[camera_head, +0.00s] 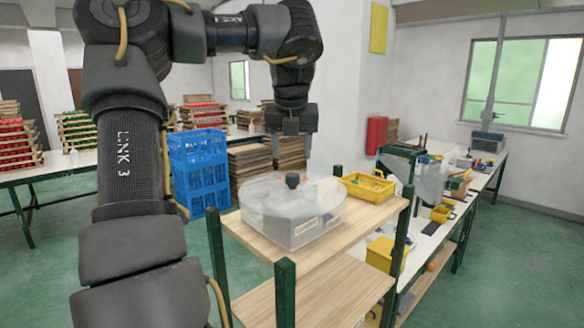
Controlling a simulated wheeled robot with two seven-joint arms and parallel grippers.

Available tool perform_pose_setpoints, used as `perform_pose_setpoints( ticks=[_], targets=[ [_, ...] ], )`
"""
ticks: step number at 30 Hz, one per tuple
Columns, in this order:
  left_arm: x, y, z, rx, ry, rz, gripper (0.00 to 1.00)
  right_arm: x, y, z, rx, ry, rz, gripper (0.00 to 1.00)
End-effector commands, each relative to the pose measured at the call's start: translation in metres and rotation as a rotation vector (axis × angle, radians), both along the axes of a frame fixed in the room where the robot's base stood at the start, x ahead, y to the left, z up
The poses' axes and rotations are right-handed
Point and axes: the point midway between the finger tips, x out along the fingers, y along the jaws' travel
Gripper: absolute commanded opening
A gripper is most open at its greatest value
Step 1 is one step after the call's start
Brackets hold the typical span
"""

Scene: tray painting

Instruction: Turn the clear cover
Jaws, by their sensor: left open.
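The clear cover (265,192) is a round, see-through lid with a dark knob (292,181) at its middle. It lies over a pale box (290,232) with small labels on its side. The box stands on the wooden top shelf (345,232) of a green-posted rack. My left gripper (291,150) points down above the knob, open and empty, apart from the cover. My right gripper is not in view.
A yellow tray (367,188) sits behind and right of the box on the same shelf. Green posts (286,293) rise at the shelf corners. Blue crates (200,172) stand behind on the left. A cluttered workbench (425,228) runs along the right.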

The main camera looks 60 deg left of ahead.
Motion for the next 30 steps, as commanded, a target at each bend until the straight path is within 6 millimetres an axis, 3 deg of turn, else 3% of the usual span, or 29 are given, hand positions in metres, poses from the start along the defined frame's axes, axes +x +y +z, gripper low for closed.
perform_pose_setpoints(
  ticks=[3, 9, 30],
  targets=[
    [-0.003, -0.006, 0.02, 0.0, -0.004, 0.0, 0.55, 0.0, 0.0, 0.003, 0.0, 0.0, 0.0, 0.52],
    [-0.007, -0.011, 0.033, -0.001, -0.001, 0.001, 0.55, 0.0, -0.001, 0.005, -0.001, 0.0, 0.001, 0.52],
    [-0.008, -0.012, 0.034, 0.0, 0.0, 0.0, 0.55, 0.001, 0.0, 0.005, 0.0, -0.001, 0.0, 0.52]
  ],
)
